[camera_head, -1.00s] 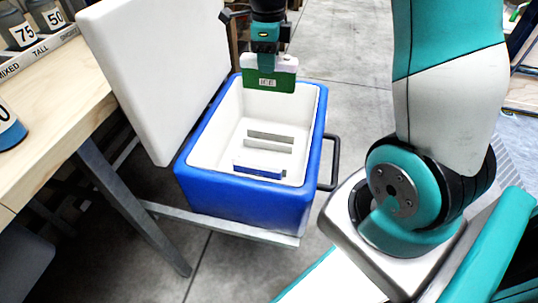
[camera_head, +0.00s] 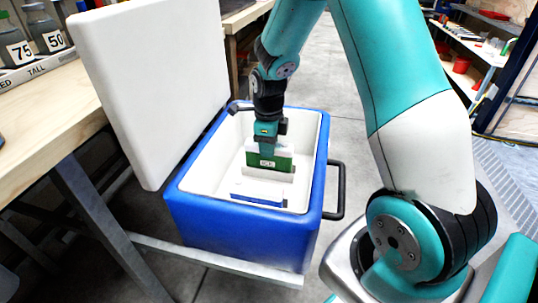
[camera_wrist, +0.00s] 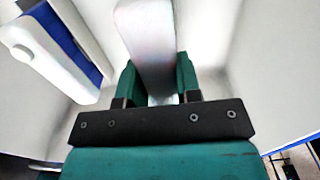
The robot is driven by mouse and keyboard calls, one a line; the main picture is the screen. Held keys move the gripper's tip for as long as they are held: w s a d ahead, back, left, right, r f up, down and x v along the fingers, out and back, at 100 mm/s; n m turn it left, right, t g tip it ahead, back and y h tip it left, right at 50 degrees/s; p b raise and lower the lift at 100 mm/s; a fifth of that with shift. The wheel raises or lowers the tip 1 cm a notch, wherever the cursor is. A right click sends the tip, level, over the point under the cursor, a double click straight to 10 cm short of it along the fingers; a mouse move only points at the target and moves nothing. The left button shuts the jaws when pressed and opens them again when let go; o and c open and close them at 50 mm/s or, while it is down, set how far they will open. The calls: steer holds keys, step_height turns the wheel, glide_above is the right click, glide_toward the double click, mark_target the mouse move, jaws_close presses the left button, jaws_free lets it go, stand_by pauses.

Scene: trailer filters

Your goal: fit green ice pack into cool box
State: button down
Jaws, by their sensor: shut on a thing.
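The green ice pack (camera_head: 270,162) with a white top and a small label is inside the open cool box, upright. My gripper (camera_head: 267,143) is shut on its top edge from above. In the wrist view my gripper (camera_wrist: 158,85) has its fingers on both sides of the pack's white top (camera_wrist: 150,40). The cool box (camera_head: 240,232) is blue with a white inside. A blue ice pack with a white top (camera_head: 258,194) stands in the near part of the box; it also shows in the wrist view (camera_wrist: 55,50). The green pack's lower edge is by a pale divider (camera_head: 268,177), and whether it is seated is unclear.
The box's white lid (camera_head: 150,90) stands open on the left. A wooden bench (camera_head: 50,120) with labelled jars (camera_head: 45,35) is at the left. A black handle (camera_head: 335,190) sticks out at the box's right. Concrete floor lies behind.

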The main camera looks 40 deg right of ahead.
steer(key=shift+f, duration=1.2)
steer(key=shift+f, duration=0.15)
steer(key=c, duration=0.8)
jaws_free()
